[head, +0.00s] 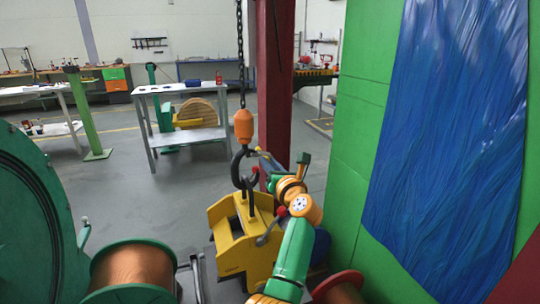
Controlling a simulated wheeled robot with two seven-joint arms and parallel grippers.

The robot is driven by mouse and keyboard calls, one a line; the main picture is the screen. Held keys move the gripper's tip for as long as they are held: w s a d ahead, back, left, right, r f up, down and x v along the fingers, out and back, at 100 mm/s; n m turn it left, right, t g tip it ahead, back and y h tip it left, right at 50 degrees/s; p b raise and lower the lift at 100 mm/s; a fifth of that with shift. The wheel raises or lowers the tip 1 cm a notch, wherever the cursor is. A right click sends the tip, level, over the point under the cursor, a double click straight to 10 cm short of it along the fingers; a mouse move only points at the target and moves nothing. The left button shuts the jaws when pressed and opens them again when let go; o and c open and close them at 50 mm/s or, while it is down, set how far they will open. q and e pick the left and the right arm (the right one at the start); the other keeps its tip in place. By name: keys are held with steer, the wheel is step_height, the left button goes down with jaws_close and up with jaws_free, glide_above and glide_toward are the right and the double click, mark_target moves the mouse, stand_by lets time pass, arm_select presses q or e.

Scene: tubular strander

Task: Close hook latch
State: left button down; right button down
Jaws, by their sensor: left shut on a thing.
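The black hook (238,166) hangs below an orange swivel block (243,126) on a chain. A black lifting ring or shackle (251,186) of the yellow lifting device (243,240) sits at the hook's bowl. My left gripper (257,163) reaches in from the lower right and is at the right side of the hook. It is shut on a small part there, which seems to be the hook latch. A small red spot shows by the fingertips. The latch's exact position is too small and covered to tell. My right gripper is not in view.
A copper wire spool (132,268) and a large green wheel (35,225) stand at the lower left. A green panel with blue sheeting (450,120) closes the right side. A red column (275,80) rises behind the hook. Open floor (140,200) lies left of the hook.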

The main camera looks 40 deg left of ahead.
arm_select(q)
steer(key=shift+s+a+f+m+p, duration=0.15)
steer(key=shift+s+f+m+p, duration=0.2)
steer(key=shift+m+p, duration=1.1)
steer(key=shift+s+a+f+m+p, duration=0.15)
steer(key=shift+f+m+p, duration=0.25)
steer(key=shift+m+p, duration=1.1)
steer(key=shift+s+a+f+m+p, duration=0.1)
steer(key=shift+s+f+m+p, duration=0.55)
steer(key=shift+m, duration=1.4)
steer(key=shift+w+r, duration=0.15)
steer(key=shift+w, duration=0.15)
steer(key=c, duration=0.8)
jaws_free()
steer(key=shift+o, duration=0.2)
steer(key=p+v, duration=0.1)
steer(key=v, duration=0.6)
